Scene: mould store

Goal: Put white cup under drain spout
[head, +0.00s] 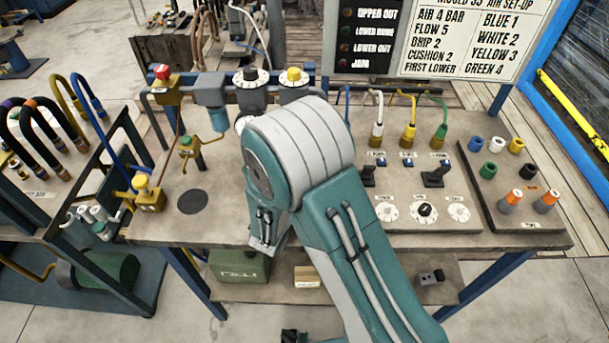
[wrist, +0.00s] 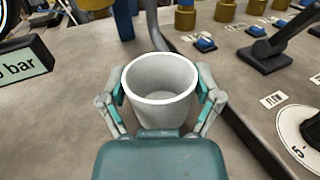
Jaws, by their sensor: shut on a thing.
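A white cup (wrist: 160,112), open at the top and upright, is between the two fingers of my gripper (wrist: 161,88) in the wrist view. The fingers are shut on its sides. I cannot tell whether its base touches the bench. In the head view my arm hides the cup and gripper.
The bench (head: 150,228) is bare around the pad. A brass block with a yellow knob (head: 147,193) stands left of it. Gauges and a blue-bowled filter (head: 217,119) stand behind. A switch panel (head: 440,215) and a tray of coloured plugs (head: 525,205) occupy the right.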

